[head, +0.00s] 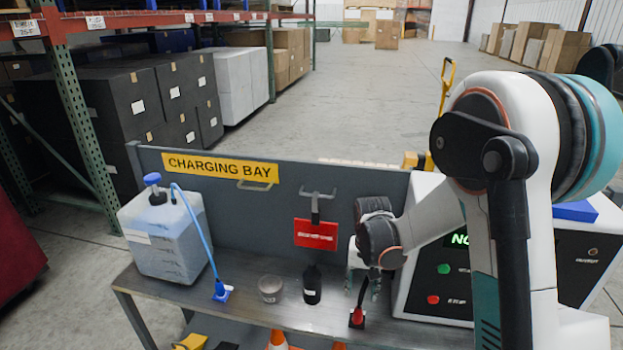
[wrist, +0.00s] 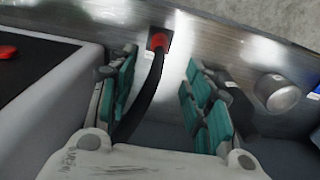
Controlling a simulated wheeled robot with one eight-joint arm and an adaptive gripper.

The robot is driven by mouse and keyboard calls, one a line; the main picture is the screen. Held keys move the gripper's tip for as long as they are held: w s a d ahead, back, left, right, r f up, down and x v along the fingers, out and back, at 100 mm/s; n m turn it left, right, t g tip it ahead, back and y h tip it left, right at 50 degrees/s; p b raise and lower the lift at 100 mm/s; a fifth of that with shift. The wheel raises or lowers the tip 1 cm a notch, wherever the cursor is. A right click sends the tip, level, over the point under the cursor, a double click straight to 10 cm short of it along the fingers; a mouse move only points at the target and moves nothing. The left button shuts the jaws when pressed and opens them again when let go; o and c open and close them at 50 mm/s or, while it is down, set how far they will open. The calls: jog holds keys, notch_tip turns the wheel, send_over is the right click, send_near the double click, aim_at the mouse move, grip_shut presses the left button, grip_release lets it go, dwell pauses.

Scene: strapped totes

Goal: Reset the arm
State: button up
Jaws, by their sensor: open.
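My gripper (head: 362,284) hangs over the workbench, left of the charger box, with its teal fingers pointing down. In the wrist view my gripper (wrist: 160,82) has its fingers spread wide apart. A red plug (head: 357,317) with a black cable stands on the bench below the fingers. The plug also shows in the wrist view (wrist: 158,41), just beyond the fingertips, with its cable running back between them. The gripper appears to hold nothing. The arm hides part of the charger box.
The charger box (head: 439,297) is close right of the gripper. A dark bottle (head: 312,285) and a grey cup (head: 270,289) stand left. Farther left are a liquid jug (head: 164,240) and blue connector (head: 221,291). A red tag (head: 315,234) hangs on the back panel (head: 345,190).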

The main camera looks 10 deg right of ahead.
jog(key=s+r+n+t, duration=0.15)
jog(key=s+r, duration=0.25)
jog(key=r, duration=0.4)
jog(key=s+r+t, duration=0.2)
jog(key=s+r, duration=0.3)
jog(key=r, duration=0.3)
jog(key=s+r+n+t, duration=0.2)
jog(key=s+r, duration=0.3)
jog(key=s, duration=0.9)
jog(key=shift+r+t, duration=0.4)
jog(key=shift+t, duration=0.45)
